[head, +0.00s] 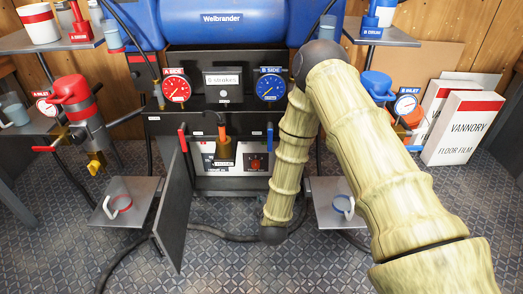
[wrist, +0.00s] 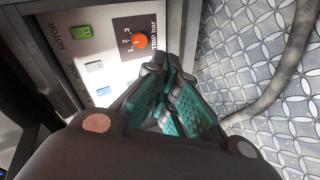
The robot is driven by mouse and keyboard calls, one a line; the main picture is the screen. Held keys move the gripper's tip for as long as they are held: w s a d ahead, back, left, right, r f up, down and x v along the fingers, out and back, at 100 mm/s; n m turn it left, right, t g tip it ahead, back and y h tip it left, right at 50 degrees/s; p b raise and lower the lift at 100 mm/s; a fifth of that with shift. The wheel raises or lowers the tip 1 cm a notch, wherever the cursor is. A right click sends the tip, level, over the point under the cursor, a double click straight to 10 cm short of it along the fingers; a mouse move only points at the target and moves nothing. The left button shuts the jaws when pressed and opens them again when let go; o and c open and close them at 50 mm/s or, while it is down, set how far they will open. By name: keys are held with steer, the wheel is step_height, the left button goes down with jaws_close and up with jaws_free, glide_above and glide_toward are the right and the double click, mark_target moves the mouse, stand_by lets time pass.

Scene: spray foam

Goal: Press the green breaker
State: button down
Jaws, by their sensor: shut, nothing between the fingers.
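The green breaker (wrist: 81,32) is a small green rocker beside the word MOTOR on a pale panel (wrist: 112,62) in the wrist view. It is at the upper left, apart from my gripper (wrist: 168,74), whose teal-padded fingers are shut and empty. The fingertips appear below and to the right of the breaker. The same pale panel shows low on the machine in the head view (head: 203,184). I cannot clearly make out the green breaker or my gripper there.
A white rocker (wrist: 94,66), a blue rocker (wrist: 103,90) and an orange-red knob (wrist: 141,41) share the panel. A hose (wrist: 285,75) lies on the patterned floor to the right. In the head view, an open dark door (head: 173,205) stands left of the panel.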

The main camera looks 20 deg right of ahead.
mark_target(262, 145)
steer(key=w+d+r+n+t+h, duration=0.1)
steer(key=w+r+n+t+h, duration=0.1)
steer(key=w+r, duration=0.6)
steer(key=shift+w+d+n+t+h+b, duration=0.3)
steer(key=shift+w+n+t, duration=0.2)
steer(key=shift+t, duration=0.2)
steer(key=b+x, duration=0.7)
steer(key=x, duration=0.5)
steer(key=shift+w+f, duration=0.1)
steer(key=shift+f, duration=0.05)
steer(key=shift+b+x, duration=0.4)
steer(key=shift+x, duration=0.45)
steer(key=shift+r, duration=0.2)
steer(key=shift+f+p, duration=0.15)
steer(key=shift+p, duration=0.65)
steer(key=shift+d+f+p, duration=0.2)
steer(key=shift+f+p, duration=0.05)
steer(key=shift+p, duration=0.85)
